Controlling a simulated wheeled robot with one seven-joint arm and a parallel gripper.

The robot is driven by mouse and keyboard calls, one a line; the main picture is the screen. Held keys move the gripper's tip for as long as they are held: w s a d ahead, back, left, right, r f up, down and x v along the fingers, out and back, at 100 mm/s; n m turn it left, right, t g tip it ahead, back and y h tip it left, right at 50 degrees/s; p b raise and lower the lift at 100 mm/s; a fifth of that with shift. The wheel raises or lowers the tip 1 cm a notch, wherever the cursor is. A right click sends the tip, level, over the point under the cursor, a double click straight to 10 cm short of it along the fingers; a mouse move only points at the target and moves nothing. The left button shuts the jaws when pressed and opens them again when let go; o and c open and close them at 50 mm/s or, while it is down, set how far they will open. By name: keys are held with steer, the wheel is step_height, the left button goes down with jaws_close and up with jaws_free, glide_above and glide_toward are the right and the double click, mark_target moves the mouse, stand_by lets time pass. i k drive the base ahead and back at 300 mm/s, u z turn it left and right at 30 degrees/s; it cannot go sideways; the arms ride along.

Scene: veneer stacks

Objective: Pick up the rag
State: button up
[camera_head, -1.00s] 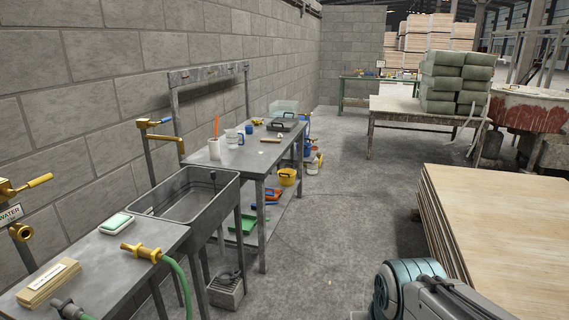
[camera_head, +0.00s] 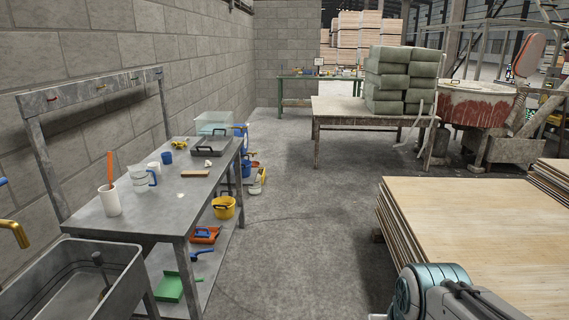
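I cannot make out a rag for certain in the head view. The grey metal workbench (camera_head: 150,217) on the left bears a white pot with an orange-handled tool (camera_head: 109,200), a clear jug (camera_head: 139,178), cups, a dark tray (camera_head: 211,147) and a small flat pale piece (camera_head: 195,173). Nothing on it clearly reads as cloth. My gripper is out of view; only part of my arm shows at the bottom right.
A metal sink (camera_head: 122,268) stands at the near left. A yellow bucket (camera_head: 224,208) and green dustpan (camera_head: 168,287) sit below the workbench top. A veneer stack (camera_head: 490,210) is on the right. Bare concrete floor (camera_head: 310,220) lies between.

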mark_target(178, 145)
steer(key=z, duration=0.15)
steer(key=i, duration=4.75)
steer(key=u, duration=1)
steer(key=i, duration=1.15)
steer(key=u, duration=1.7)
steer(key=i, duration=1)
steer(key=u, duration=0.5)
